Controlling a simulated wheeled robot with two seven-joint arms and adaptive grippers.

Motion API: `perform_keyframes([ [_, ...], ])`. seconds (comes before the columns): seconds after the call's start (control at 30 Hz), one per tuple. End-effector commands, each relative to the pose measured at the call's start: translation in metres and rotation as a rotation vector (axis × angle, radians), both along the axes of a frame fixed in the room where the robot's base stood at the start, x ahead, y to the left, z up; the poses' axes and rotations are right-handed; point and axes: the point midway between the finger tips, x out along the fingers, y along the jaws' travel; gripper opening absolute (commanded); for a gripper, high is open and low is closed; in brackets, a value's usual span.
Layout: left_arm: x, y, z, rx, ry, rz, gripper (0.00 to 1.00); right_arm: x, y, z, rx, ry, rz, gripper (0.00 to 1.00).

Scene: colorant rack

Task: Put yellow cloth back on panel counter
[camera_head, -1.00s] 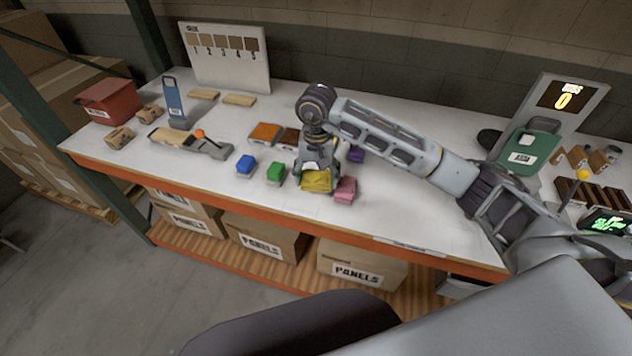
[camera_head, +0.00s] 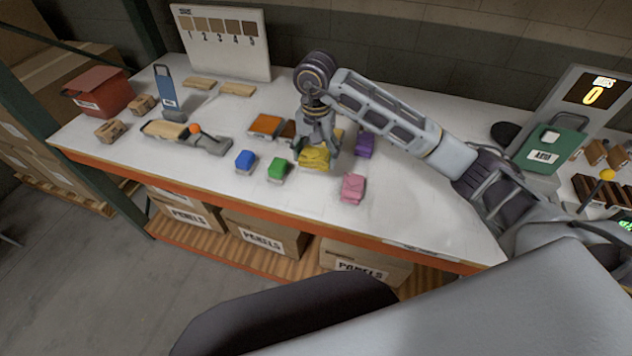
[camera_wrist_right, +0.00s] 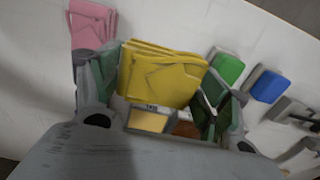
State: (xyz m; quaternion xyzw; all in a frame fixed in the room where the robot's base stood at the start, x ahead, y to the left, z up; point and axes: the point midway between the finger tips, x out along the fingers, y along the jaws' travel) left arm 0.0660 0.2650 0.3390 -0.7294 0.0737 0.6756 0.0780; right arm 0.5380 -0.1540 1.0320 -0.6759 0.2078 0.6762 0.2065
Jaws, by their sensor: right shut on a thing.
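The folded yellow cloth (camera_head: 314,159) is in my right gripper (camera_head: 316,150) above or on the white counter (camera_head: 420,220); I cannot tell whether it touches the surface. In the right wrist view the cloth (camera_wrist_right: 160,77) sits between the two fingers of the right gripper (camera_wrist_right: 158,92). The gripper points down and is shut on it. The pink cloth (camera_head: 353,187) lies apart, to the right and nearer the front edge. My left gripper is not in view.
A purple one (camera_head: 365,145) lies to the right. An orange panel (camera_head: 265,125) lies behind. The front right counter is clear.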

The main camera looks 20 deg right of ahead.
Motion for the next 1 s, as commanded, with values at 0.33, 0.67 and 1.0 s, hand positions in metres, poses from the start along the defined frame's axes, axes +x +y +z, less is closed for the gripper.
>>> perform_keyframes([
  [0.33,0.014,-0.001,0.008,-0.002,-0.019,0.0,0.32,-0.001,0.0,-0.032,0.001,0.004,0.0,0.56],
  [0.67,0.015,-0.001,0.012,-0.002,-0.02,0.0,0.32,0.0,0.0,-0.06,0.001,0.001,0.0,0.56],
  [1.0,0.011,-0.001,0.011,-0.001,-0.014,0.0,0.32,0.0,0.0,-0.061,0.001,0.001,0.001,0.56],
])
